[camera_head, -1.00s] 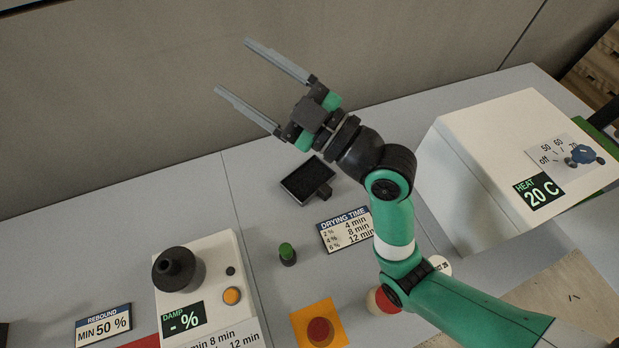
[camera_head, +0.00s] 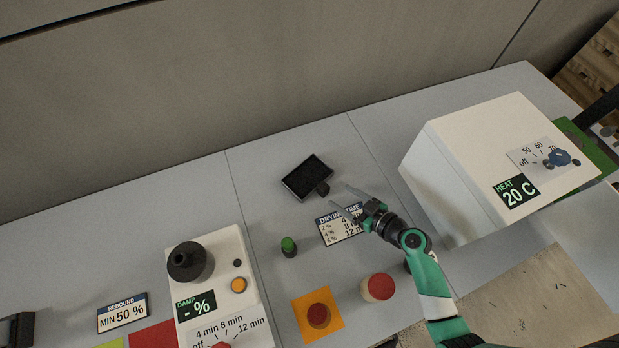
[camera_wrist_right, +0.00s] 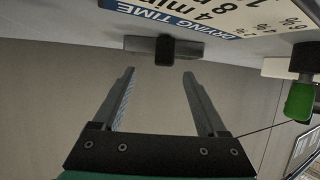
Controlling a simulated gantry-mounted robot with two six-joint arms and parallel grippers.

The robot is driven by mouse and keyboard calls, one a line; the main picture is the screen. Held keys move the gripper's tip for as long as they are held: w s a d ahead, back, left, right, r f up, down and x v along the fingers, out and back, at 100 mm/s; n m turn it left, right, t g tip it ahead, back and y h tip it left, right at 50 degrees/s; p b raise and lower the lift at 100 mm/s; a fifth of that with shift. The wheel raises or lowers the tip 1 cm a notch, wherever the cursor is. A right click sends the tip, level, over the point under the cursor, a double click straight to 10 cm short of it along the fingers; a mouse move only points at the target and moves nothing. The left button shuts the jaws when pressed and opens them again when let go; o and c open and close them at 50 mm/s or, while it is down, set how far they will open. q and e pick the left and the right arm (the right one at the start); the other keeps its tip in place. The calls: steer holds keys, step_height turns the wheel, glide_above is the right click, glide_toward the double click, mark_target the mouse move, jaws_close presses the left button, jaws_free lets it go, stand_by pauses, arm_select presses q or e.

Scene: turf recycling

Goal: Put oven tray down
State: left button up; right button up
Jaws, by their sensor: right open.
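The oven tray (camera_head: 307,178), a small black rectangular tray with a short handle block, lies flat on the grey table near the back middle. In the right wrist view its dark handle block (camera_wrist_right: 166,48) shows beyond my fingertips. My right gripper (camera_head: 341,196) is open and empty, just right of and in front of the tray's handle, apart from it. In the right wrist view the two fingers (camera_wrist_right: 158,72) stand wide apart with nothing between them. My left gripper is not in view.
The white heater box (camera_head: 455,180) stands right of the tray. In front are the drying time sign (camera_head: 332,233), a green-capped item (camera_head: 289,247), red-topped cylinders (camera_head: 378,288) and the damp meter (camera_head: 230,260). The table left of the tray is clear.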

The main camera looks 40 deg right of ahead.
mark_target(327, 190)
steer(key=x, duration=0.6)
steer(key=shift+w+a, duration=0.35)
steer(key=shift+w, duration=0.05)
jaws_close()
